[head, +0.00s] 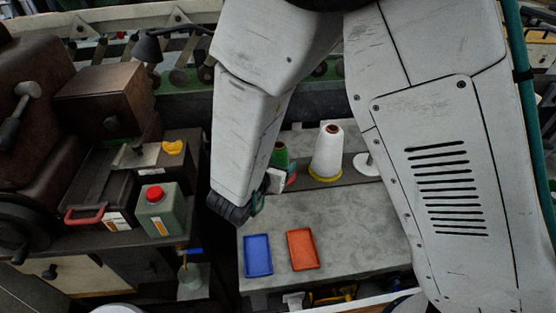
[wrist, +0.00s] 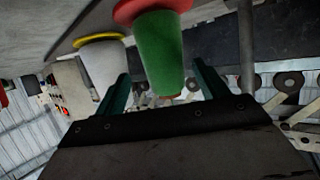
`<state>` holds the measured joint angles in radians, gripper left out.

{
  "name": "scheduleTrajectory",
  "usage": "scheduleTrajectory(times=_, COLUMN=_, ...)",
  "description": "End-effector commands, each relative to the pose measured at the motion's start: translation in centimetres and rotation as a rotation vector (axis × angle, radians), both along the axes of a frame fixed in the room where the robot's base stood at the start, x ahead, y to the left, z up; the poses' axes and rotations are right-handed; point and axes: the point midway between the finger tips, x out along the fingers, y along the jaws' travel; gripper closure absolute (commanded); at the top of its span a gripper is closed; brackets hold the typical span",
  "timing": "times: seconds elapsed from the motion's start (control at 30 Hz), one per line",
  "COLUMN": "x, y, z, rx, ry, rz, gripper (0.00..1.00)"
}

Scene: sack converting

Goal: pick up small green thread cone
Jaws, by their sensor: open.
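The small green thread cone (head: 280,154) stands at the back of the grey worktop in the head view, partly hidden behind my gripper (head: 270,190). In the wrist view the green cone (wrist: 161,55) appears upside down, with a red base at the top of the picture. There my gripper (wrist: 163,75) is open, with one dark green finger on each side of the cone's image. I cannot tell whether the fingers touch it or how far between them it is.
A larger white cone (head: 328,152) on a yellow base stands right of the green one, with a white disc stand (head: 367,164) beyond. A blue tray (head: 258,256) and an orange tray (head: 302,249) lie in front. A green can (head: 158,210) stands left. The worktop's middle is clear.

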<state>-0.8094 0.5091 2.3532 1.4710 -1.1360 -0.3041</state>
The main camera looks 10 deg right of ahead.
Motion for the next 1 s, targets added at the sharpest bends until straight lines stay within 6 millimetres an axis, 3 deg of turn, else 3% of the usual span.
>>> scheduleTrajectory(times=0.4, x=4.8, y=-2.2, z=-2.0, rx=0.002, ry=0.001, rz=-0.002, gripper=0.28)
scheduleTrajectory(times=0.73, x=5.4, y=-2.5, z=-2.3, rx=0.004, ry=0.001, rz=0.001, gripper=0.28)
scheduleTrajectory(times=0.9, x=5.4, y=-2.5, z=-2.2, rx=0.004, ry=0.001, rz=0.002, gripper=0.75)
scheduleTrajectory(times=0.93, x=5.4, y=-2.5, z=-2.2, rx=0.004, ry=0.001, rz=0.002, gripper=0.80)
scheduleTrajectory(times=1.0, x=5.4, y=-2.5, z=-2.2, rx=0.004, ry=0.001, rz=0.002, gripper=0.80)
